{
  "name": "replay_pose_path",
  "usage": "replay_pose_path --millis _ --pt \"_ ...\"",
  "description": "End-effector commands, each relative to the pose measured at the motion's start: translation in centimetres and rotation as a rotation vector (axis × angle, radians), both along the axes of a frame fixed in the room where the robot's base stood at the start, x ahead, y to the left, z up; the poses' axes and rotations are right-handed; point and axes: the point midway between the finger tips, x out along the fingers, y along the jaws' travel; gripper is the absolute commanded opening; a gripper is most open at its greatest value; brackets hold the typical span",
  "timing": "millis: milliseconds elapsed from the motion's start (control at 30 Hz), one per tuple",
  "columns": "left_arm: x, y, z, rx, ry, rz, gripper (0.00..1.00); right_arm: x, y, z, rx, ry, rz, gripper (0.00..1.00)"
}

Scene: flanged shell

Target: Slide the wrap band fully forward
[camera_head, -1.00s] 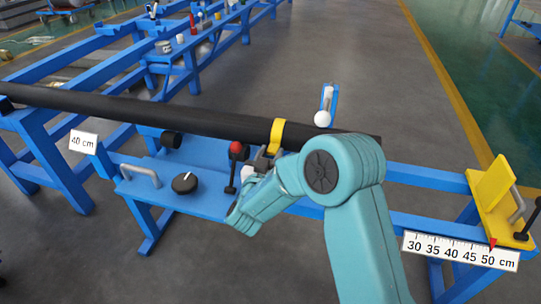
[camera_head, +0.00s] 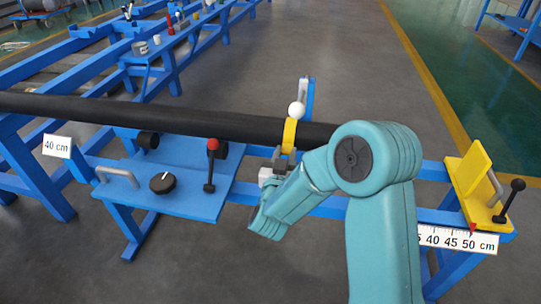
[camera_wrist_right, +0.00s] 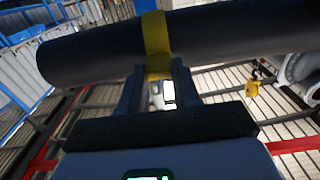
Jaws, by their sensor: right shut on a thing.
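A yellow wrap band (camera_head: 290,134) is around a long black pipe (camera_head: 190,119), near the pipe's right end in the head view. My right arm covers that end there. My right gripper (camera_head: 281,160) is at the near side of the pipe, shut on the lower part of the band. In the right wrist view the band (camera_wrist_right: 156,34) crosses the black pipe (camera_wrist_right: 235,32), and its lower tab sits between the fingertips of my right gripper (camera_wrist_right: 158,76). The pipe's free end is at the left of that view. My left gripper is not in view.
A blue panel (camera_head: 185,195) carries a red-knobbed lever (camera_head: 211,165) and a black dial (camera_head: 163,183). A white ball lever (camera_head: 297,109) stands just behind the band. A yellow stop plate (camera_head: 470,170) and a centimetre scale (camera_head: 455,241) are at the right.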

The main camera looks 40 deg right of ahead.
Motion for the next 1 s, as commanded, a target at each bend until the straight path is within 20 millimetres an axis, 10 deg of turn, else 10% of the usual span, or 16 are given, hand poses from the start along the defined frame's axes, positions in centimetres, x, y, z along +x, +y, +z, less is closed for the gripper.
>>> replay_pose_path --millis 333,367,433,1000 --pt "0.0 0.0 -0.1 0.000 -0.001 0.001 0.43 -0.4 -0.4 0.0 0.001 -0.001 -0.004 0.00" --pt "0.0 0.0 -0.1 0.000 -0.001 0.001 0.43 -0.4 -0.4 0.0 0.001 -0.001 -0.004 0.35" --pt "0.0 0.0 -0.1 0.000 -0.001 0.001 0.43 -0.4 -0.4 0.0 0.001 -0.001 -0.003 0.57" --pt "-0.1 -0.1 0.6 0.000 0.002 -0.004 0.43 -3.1 3.1 0.1 0.001 0.003 0.007 0.57"
